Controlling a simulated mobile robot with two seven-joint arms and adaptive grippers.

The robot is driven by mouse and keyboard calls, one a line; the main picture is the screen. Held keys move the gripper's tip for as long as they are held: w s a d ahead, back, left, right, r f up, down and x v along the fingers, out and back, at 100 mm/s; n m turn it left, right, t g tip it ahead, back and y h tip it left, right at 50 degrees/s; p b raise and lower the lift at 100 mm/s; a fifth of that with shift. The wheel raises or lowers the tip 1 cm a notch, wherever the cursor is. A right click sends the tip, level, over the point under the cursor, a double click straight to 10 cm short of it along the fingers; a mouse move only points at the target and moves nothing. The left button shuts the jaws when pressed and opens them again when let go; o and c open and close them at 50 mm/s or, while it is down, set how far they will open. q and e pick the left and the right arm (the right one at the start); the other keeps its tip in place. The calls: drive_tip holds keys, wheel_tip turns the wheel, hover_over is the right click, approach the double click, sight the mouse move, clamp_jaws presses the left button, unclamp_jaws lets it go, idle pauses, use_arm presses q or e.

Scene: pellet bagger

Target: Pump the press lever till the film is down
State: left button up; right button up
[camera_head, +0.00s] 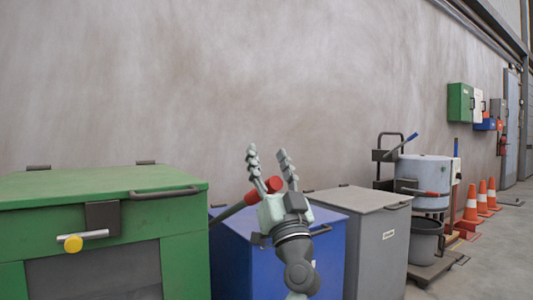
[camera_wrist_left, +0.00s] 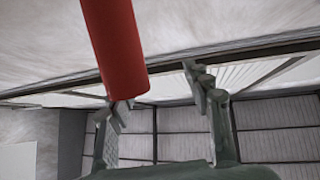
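A dark lever with a red grip (camera_head: 273,184) slants up to the right in front of the wall, by the blue box (camera_head: 318,235). My left gripper (camera_head: 269,155) points upward at the red grip, its two fingers spread apart. One finger crosses in front of the grip, and the grip's end shows between the fingers. In the left wrist view the red grip (camera_wrist_left: 115,45) comes down from the top and overlaps the tip of the left finger of the open gripper (camera_wrist_left: 158,88). I cannot tell whether they touch. The lever's lower end is hidden, and no film is identifiable. My right gripper is out of view.
A green cabinet (camera_head: 100,187) with a yellow-knobbed latch (camera_head: 73,244) stands at left. A grey lidded bin (camera_head: 375,240) stands right of the blue box. Beyond are a grey drum (camera_head: 423,172), a dark bucket (camera_head: 424,242) and orange cones (camera_head: 471,204). Open floor lies at far right.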

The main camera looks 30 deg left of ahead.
use_arm(q)
drive_tip(key=shift+v, duration=1.65)
drive_tip(key=shift+s, duration=0.1)
drive_tip(key=shift+c, duration=0.4)
